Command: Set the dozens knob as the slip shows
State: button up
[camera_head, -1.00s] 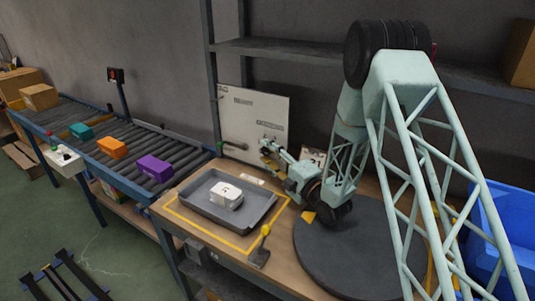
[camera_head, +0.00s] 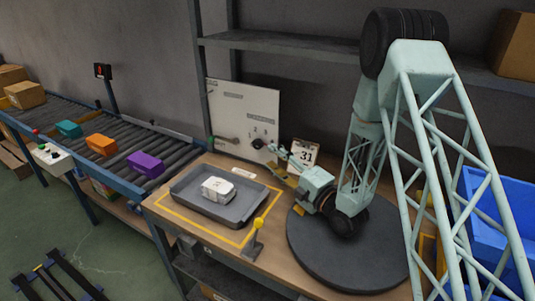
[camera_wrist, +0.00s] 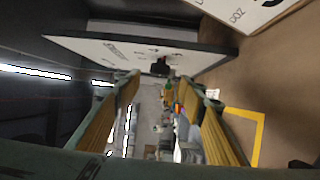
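The white panel (camera_head: 228,105) stands upright at the back of the bench. A dark knob (camera_head: 257,143) is on its lower right, with small marks around it. In the wrist view the dark knob (camera_wrist: 160,67) shows just beyond the fingertips. My gripper (camera_wrist: 166,88) is open, its two yellow fingers apart with nothing held between them. In the head view my gripper (camera_head: 277,151) is close to the knob; I cannot tell whether they touch. In the wrist view the slip (camera_wrist: 245,10) shows "DOZ" at top right. The knob's setting is too small to read.
A grey tray (camera_head: 180,203) holding a white packet (camera_head: 217,189) lies inside a yellow outline in front of the panel. A yellow-topped lever (camera_head: 256,232) stands at the bench's front edge. A roller conveyor (camera_head: 100,135) with coloured boxes is at left.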

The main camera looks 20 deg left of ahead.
jog(key=shift+v, duration=1.45)
jog(key=shift+r, duration=0.1)
